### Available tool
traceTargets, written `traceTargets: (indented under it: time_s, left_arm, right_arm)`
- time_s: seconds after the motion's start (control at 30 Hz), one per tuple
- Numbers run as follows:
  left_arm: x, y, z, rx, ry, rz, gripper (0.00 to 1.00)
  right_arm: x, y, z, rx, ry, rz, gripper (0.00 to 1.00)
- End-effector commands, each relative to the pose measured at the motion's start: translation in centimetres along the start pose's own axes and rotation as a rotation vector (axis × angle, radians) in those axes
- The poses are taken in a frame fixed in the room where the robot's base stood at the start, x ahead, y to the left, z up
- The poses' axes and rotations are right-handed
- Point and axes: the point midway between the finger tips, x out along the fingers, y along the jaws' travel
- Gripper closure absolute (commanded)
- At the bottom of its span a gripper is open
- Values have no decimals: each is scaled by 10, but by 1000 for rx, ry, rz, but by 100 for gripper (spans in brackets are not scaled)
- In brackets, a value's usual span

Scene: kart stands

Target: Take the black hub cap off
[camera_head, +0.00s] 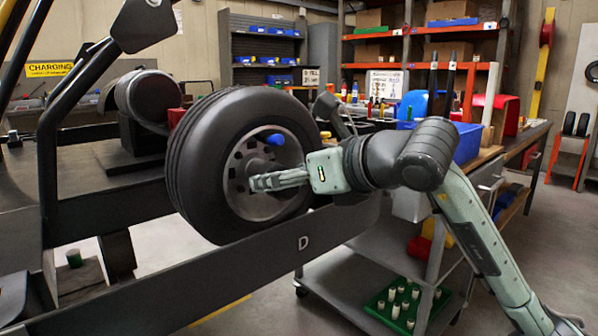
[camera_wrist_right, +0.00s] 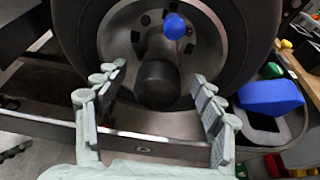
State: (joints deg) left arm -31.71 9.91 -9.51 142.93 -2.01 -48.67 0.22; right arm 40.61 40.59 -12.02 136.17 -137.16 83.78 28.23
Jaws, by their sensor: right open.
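The black hub cap (camera_wrist_right: 158,84) sits at the centre of the wheel (camera_head: 200,160), which is mounted on the kart stand. In the wrist view the cap is a dark round cylinder end between my right gripper's fingers, with a gap on both sides. My right gripper (camera_wrist_right: 159,74) is open and faces the hub. In the head view my right gripper (camera_head: 254,183) reaches in from the right at hub height and largely hides the cap. A blue piece (camera_wrist_right: 174,26) sticks out of the rim above the cap; it also shows in the head view (camera_head: 276,139). My left gripper is out of view.
A dark beam marked D (camera_head: 303,244) runs below the wheel. To the right stands a workbench with a blue bin (camera_head: 466,143). A grey cart (camera_head: 350,290) below carries a green tray (camera_head: 376,312) with several pale pegs. Shelves stand behind.

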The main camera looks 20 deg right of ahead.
Motion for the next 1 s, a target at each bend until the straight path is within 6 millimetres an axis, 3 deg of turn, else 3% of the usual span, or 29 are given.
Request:
traceTargets:
  time_s: [0.37,0.77,0.8,1.0]
  left_arm:
    - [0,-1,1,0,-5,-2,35]
    - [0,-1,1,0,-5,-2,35]
    - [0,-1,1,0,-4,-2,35]
    - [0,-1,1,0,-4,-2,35]
  right_arm:
    - [6,0,0,0,0,0,31]
    - [6,0,0,0,0,0,81]
    - [6,0,0,0,0,0,58]
    - [6,0,0,0,0,0,83]
